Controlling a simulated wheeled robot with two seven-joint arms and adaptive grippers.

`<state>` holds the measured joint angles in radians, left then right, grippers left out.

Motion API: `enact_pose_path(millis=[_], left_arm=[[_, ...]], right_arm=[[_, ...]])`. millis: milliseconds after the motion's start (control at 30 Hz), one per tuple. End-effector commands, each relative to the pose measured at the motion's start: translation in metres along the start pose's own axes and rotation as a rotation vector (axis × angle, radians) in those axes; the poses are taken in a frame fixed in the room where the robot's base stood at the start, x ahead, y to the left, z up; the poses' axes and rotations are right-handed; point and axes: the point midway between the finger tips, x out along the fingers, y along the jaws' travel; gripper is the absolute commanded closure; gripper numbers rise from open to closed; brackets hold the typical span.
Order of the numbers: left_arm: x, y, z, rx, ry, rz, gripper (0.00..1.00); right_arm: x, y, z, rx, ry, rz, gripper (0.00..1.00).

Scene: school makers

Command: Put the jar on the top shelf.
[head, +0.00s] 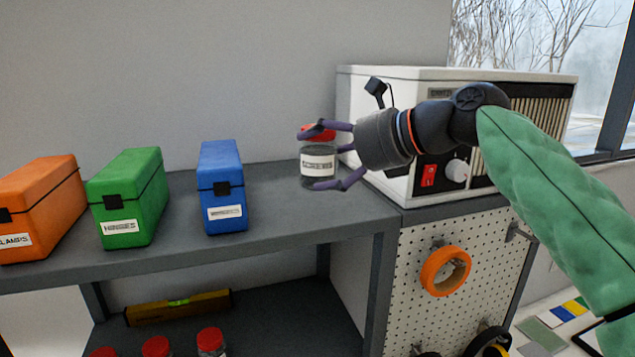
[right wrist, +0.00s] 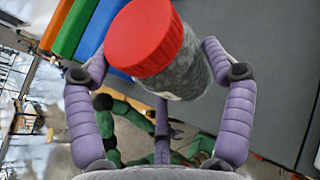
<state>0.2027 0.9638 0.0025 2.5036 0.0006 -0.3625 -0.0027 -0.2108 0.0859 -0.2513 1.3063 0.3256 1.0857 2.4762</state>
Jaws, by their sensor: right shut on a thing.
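A clear jar (head: 318,167) with a red lid and a white label stands upright at the right part of the grey top shelf (head: 284,205). I cannot tell whether its base touches the shelf. My right gripper (head: 330,158) reaches in from the right with purple fingers closed around the jar. In the right wrist view the jar's red lid (right wrist: 144,38) and its grey contents sit between the fingers (right wrist: 165,80). My left gripper is not in view.
Orange (head: 44,208), green (head: 128,197) and blue (head: 221,187) cases stand to the left on the top shelf. A white machine (head: 400,130) is close on the right. Several red-lidded jars (head: 211,341) and a yellow level (head: 178,307) are on the lower shelf. An orange tape roll (head: 430,276) hangs on the pegboard.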

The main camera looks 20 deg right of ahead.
Motion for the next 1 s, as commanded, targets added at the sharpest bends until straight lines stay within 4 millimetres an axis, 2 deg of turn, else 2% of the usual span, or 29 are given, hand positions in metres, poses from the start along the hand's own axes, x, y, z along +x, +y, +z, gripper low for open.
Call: enact_pose_path(millis=[267, 567, 967, 1000], left_arm=[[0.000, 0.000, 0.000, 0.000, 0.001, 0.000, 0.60], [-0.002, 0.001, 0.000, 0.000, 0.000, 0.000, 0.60], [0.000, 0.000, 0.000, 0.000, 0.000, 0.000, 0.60], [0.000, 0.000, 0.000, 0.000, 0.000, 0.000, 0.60]], right_arm=[[0.019, 0.001, -0.010, 0.000, -0.003, 0.000, 0.74], [0.030, 0.000, -0.036, -0.001, -0.004, -0.001, 0.74], [0.032, 0.000, -0.040, -0.001, -0.005, -0.001, 0.74], [0.033, 0.000, -0.041, 0.000, -0.001, 0.000, 0.15]])
